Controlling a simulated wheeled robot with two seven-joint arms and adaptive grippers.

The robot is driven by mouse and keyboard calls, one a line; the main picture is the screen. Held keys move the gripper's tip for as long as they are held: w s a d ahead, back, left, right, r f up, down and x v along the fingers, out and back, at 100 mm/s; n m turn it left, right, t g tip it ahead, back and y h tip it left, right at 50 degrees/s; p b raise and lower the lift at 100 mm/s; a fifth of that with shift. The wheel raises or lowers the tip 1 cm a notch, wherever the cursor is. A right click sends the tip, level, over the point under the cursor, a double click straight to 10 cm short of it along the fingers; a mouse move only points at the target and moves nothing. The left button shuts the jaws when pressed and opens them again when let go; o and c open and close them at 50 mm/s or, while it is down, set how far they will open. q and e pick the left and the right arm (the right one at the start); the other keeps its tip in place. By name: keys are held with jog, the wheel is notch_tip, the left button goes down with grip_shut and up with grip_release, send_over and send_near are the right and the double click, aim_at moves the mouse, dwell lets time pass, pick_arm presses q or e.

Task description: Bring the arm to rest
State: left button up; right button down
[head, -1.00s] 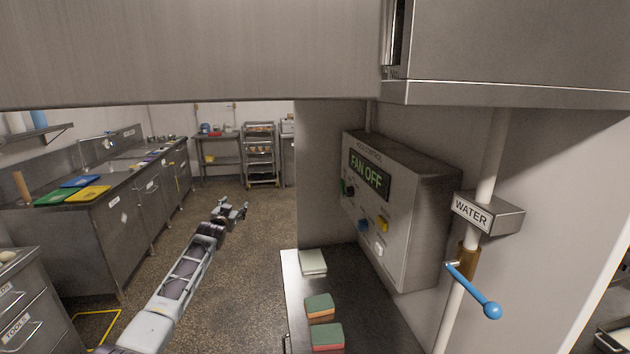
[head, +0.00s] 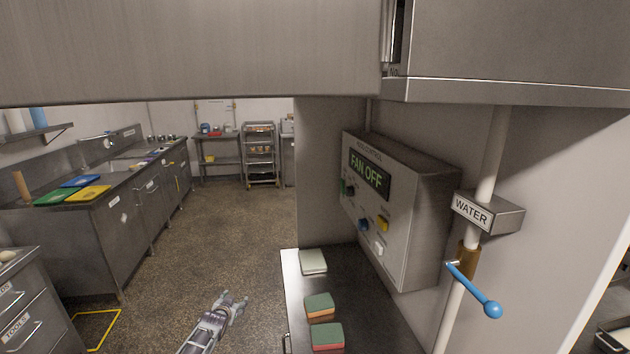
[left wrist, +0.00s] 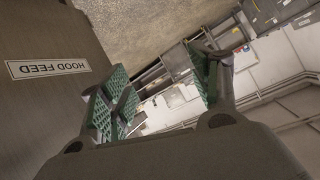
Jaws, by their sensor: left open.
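My left arm comes in at the bottom of the head view. Its gripper (head: 232,303) is low over the speckled floor, left of the small steel counter, and looks empty. In the left wrist view the two green-padded fingers of the left gripper (left wrist: 165,95) stand wide apart with nothing between them. A grey surface with a HOOD FEED label (left wrist: 47,68) fills the left of that view, beside the fingers; I cannot tell how close it is. My right gripper is not in view.
A control box (head: 400,210) reading FAN OFF hangs right of the steel counter (head: 300,300), which bears sponges (head: 320,308) and a pale block (head: 313,262). A blue-handled WATER valve (head: 475,290) is at right. A hood (head: 190,55) spans overhead. Open floor (head: 225,210) lies ahead.

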pick_arm(q)
jog(key=s+d+f+g, duration=0.2)
jog(key=s+f+g, duration=0.4)
jog(key=s+f, duration=2.5)
jog(key=s+d+f+g, duration=0.1)
jog(key=s+f, duration=0.3)
jog(key=s, duration=1)
jog(key=s+d+f+g, duration=0.1)
jog(key=s+f, duration=0.3)
jog(key=s, duration=1.1)
jog(key=s+d+f+g, duration=0.1)
jog(key=s+f+g, duration=0.2)
jog(key=s, duration=1.2)
notch_tip(320, 180, down, 2)
jog(key=shift+s+n+b, duration=0.2)
jog(key=shift+n+b, duration=0.1)
